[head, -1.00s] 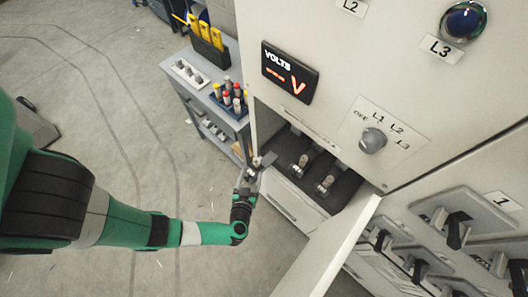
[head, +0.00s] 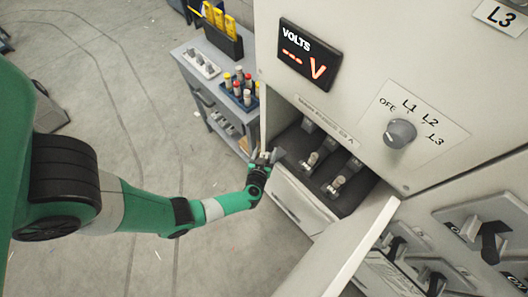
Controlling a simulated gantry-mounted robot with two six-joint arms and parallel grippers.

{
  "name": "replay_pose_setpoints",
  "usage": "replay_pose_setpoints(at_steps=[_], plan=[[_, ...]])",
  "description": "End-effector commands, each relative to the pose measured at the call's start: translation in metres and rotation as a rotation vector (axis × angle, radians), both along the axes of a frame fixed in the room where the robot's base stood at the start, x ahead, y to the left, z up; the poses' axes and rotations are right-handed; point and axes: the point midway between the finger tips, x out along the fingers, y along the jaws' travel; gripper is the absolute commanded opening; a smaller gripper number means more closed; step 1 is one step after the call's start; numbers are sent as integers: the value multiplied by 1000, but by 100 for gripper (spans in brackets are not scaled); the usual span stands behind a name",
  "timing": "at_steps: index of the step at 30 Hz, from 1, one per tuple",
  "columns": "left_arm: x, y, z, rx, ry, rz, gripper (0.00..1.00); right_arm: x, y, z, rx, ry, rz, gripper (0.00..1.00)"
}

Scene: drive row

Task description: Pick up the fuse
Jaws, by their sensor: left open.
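Two small metallic fuse-like cylinders sit in the open recess of the cabinet, a left one (head: 312,160) and a right one (head: 336,184), each on a dark base. I cannot tell which is the task's fuse. My left gripper (head: 271,156) is open at the left edge of the recess, left of both cylinders and apart from them. It may hide part of the recess's left side. A blue rack of several cylinders with red, yellow and pale caps (head: 240,86) stands on the grey cart; these may also be fuses. My right gripper is out of view.
The open white door (head: 345,245) juts toward me below the recess. The volts display (head: 309,54) and selector knob (head: 399,133) are on the panel above. The grey cart (head: 197,85) stands to the left, carrying yellow tools (head: 213,16). Switch handles are at lower right.

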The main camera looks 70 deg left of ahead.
Motion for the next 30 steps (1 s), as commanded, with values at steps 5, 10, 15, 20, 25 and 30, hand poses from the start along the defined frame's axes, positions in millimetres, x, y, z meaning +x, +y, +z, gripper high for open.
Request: replay_pose_setpoints(at_steps=[5,10,15,20,25,30], plan=[[0,0,1,0,0,0,63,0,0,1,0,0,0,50],[0,0,1,0,0,0,32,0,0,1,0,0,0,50],[0,-1,1,0,0,0,2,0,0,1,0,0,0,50],[0,-1,1,0,0,0,0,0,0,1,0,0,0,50],[0,-1,1,0,0,0,0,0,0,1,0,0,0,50],[0,-1,9,0,0,1,0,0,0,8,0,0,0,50]])
